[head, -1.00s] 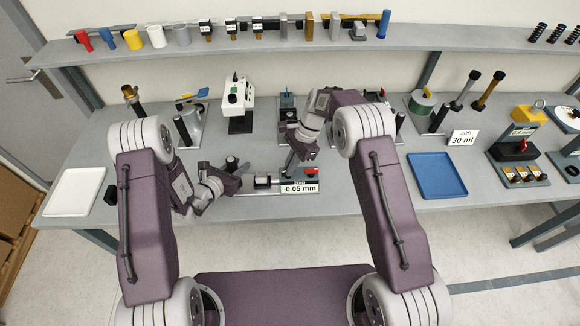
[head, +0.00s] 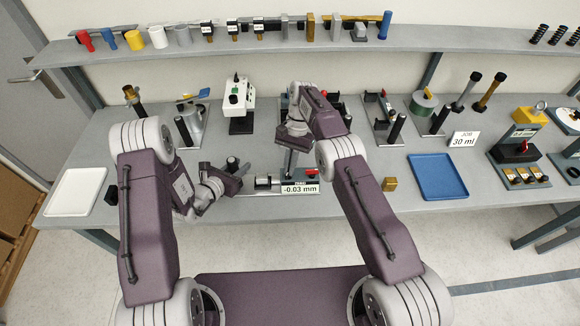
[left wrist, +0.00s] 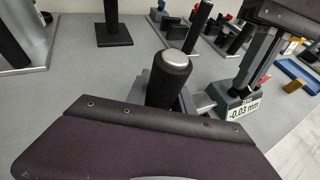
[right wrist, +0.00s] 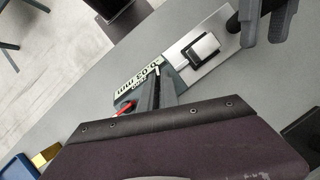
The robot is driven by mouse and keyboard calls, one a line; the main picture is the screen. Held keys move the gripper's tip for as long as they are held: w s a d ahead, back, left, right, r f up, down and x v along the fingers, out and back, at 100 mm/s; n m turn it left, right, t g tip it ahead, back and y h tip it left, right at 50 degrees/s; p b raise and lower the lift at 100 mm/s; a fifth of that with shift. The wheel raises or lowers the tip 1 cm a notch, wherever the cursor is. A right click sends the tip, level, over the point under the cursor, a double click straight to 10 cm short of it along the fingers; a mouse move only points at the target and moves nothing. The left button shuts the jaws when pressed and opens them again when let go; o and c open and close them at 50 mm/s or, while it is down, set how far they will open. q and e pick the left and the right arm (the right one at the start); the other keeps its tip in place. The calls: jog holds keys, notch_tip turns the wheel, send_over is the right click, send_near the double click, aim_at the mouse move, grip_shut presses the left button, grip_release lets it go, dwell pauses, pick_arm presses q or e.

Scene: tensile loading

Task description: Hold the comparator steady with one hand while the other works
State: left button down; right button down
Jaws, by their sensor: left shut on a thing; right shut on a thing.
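The comparator (head: 300,188) lies near the table's front edge, with a long plate and a display reading -0.03 mm. The display also shows in the left wrist view (left wrist: 243,108) and, upside down, in the right wrist view (right wrist: 137,75). My left gripper (head: 230,172) is shut on the black post (left wrist: 168,80) with a silver top at the comparator's left end. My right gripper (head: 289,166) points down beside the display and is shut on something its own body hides. A red part (head: 312,172) sits by the display. A square black-and-white piece (right wrist: 200,48) sits on the plate.
A white tray (head: 75,192) is at the far left. A white device (head: 238,104) and several stands line the back. A dark stand (head: 382,116) is behind my right arm.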

dwell(0.3)
jog(key=c, duration=1.6)
grip_release()
